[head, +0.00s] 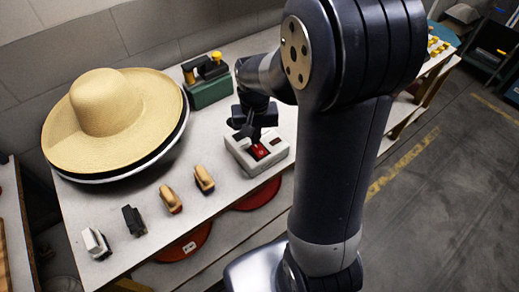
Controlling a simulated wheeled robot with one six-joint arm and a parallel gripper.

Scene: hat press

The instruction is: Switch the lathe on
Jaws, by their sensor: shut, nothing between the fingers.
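A pale grey switch box (245,162) with a red switch (260,151) on its top stands at the right part of the bench, which I take to be the lathe's switch. My gripper (250,142) is shut and empty, pointing down over the box next to the red switch. I cannot tell whether its tips touch the switch. A straw hat (107,103) with a wide brim lies on a dark round plate (120,177) with a light lower edge at the left of the bench; this may be the lathe's turning part. My arm hides the area right of the box.
A green device (209,92) with a yellow knob stands behind the box. Two wooden-backed brushes (204,179), a black block (134,221) and a white block (96,243) lie along the bench's front. Red discs (184,245) are below the bench edge. Open floor (440,190) is at right.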

